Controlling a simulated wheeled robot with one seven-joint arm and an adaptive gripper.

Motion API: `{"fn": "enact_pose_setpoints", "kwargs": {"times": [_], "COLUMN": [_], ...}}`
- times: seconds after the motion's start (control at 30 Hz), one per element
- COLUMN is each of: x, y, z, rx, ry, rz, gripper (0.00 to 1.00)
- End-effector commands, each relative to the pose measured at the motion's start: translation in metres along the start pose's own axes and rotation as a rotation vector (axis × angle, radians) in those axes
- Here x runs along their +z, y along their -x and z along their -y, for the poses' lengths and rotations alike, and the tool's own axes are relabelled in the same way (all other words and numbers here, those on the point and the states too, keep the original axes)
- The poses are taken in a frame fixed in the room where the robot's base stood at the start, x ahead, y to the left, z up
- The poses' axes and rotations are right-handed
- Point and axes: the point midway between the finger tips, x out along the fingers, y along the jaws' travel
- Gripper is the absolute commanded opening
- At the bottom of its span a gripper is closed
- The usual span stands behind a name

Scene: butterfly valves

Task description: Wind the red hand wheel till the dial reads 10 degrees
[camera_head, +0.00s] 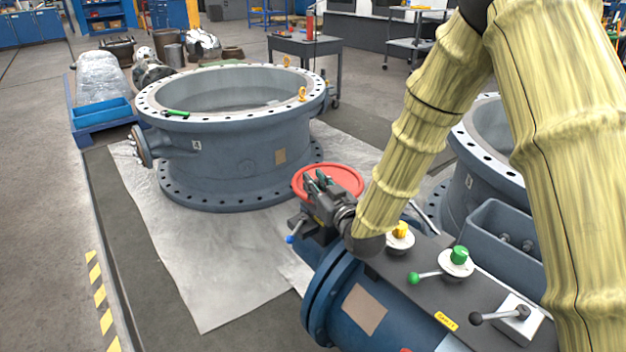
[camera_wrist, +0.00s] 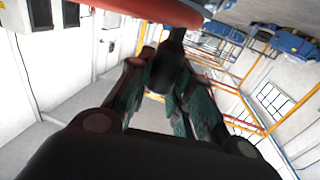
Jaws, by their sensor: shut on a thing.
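The red hand wheel (camera_head: 347,176) lies near the middle of the head view, at the far end of the blue valve body. Its red rim (camera_wrist: 150,8) crosses the top of the wrist view. My gripper (camera_head: 318,183) is at the wheel's near left side. In the wrist view my gripper (camera_wrist: 167,75) has its fingers on both sides of a dark handle (camera_wrist: 174,42) below the red rim, and is shut on it. My gripper and wrist hide part of the wheel. I cannot make out a dial reading in either view.
A yellow knob (camera_head: 400,230), a green knob (camera_head: 459,255) and a black-handled lever (camera_head: 492,317) stand on the valve's top. A blue-handled lever (camera_head: 291,239) is beside my gripper. A large flanged ring (camera_head: 225,160) stands on the sheet behind. A grey bin (camera_head: 500,235) is at right.

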Motion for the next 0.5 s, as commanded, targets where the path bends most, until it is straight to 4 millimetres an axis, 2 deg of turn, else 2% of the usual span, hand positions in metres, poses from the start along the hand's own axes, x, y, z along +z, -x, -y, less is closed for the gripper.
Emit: {"fn": "enact_pose_setpoints", "kwargs": {"times": [0.5], "x": [-0.001], "y": [0.021], "z": [-0.03], "rx": [0.007], "ry": [0.0], "rz": [0.0], "gripper": [0.0]}}
